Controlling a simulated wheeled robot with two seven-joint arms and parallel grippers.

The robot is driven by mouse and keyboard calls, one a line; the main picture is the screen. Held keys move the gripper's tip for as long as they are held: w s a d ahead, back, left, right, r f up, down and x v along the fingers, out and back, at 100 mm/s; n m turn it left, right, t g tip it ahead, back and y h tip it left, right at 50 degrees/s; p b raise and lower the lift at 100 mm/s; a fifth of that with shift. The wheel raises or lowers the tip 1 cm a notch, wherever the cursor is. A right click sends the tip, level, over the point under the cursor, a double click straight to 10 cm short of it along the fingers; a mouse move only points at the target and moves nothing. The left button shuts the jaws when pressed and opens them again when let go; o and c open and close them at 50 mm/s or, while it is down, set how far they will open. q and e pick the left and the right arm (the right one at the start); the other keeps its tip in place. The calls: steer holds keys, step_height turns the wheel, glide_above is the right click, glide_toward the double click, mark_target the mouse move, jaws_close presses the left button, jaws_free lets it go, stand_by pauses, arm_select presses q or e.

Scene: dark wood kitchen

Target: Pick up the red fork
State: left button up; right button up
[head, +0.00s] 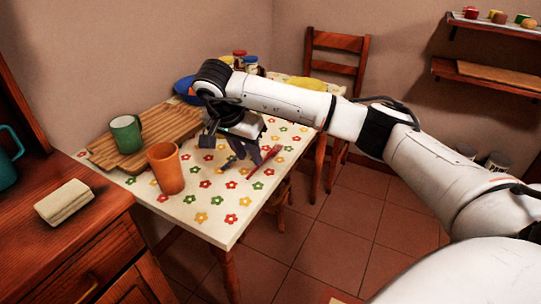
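The red fork (264,161) lies on the flowered tabletop near the table's right edge, with its long axis slanting up to the right. My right arm reaches in from the right over the table. My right gripper (242,152) points down just left of the fork, and its dark fingers look spread apart. The fingers come very near the fork in the picture, but I cannot tell whether they touch it. The fork does not appear to be held. My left gripper is not in view.
An orange cup (166,168) and a green mug (126,134) on a wooden board (160,128) stand left of the gripper. A blue bowl (185,87) and jars (250,63) are behind. A wooden chair (336,42) stands beyond the table (205,212).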

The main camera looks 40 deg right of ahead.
mark_target(255, 170)
steer(key=x, duration=0.5)
steer(key=shift+f, duration=0.3)
jaws_close()
